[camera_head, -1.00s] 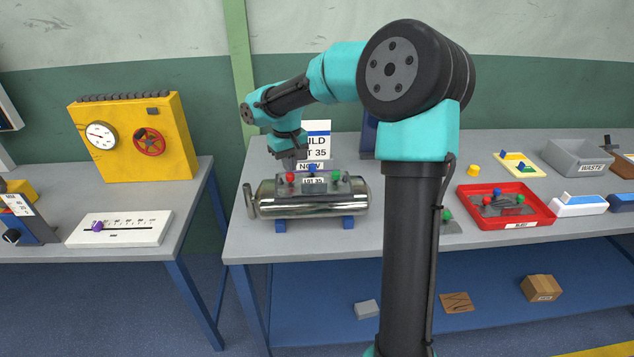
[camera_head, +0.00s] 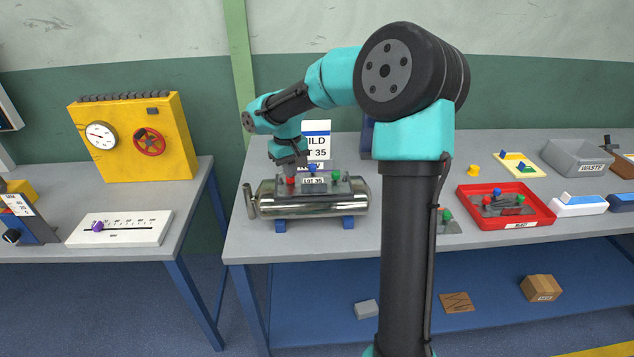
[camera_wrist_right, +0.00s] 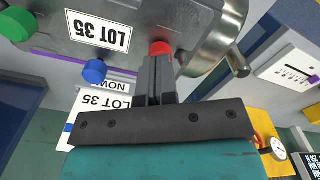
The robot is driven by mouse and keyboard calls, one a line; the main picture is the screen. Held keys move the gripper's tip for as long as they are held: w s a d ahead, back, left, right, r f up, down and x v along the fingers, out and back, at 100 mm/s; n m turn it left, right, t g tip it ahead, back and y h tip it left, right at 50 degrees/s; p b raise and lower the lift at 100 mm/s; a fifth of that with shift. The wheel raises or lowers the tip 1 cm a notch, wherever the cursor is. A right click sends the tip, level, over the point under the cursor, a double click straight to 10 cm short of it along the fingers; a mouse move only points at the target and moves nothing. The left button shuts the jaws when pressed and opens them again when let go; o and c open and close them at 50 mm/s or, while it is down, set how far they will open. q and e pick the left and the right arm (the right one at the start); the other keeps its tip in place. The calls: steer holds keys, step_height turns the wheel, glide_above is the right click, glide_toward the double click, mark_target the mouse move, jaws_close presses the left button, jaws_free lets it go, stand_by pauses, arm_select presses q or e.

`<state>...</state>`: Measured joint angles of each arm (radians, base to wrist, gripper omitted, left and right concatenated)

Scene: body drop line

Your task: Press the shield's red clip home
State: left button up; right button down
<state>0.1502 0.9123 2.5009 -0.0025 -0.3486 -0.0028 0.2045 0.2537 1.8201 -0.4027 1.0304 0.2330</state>
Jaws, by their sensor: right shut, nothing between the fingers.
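The shield (camera_head: 345,184) is a grey plate marked LOT 35 on top of a shiny metal cylinder (camera_head: 310,204). Its red clip (camera_head: 290,181) is at the left end, partly hidden by my right gripper (camera_head: 290,175). A blue clip (camera_head: 312,169) and a green clip (camera_head: 335,176) stand further right. In the right wrist view, the shut, empty fingers (camera_wrist_right: 158,62) are right at the red clip (camera_wrist_right: 160,47); they look to touch its top. How far the clip is pressed in cannot be told. My left gripper is not in view.
The cylinder stands on blue feet on a grey bench, with a BUILD LOT 35 sign (camera_head: 317,140) behind it. A red tray (camera_head: 548,222) with another clipped part and a grey WASTE bin (camera_head: 578,158) are at the right. The bench left of the cylinder is narrow.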

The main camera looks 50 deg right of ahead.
stand_by(0.5)
steer(key=c, duration=1.2)
jaws_free()
steer(key=shift+o, duration=0.2)
steer(key=shift+r, duration=0.1)
steer(key=shift+r, duration=2.9)
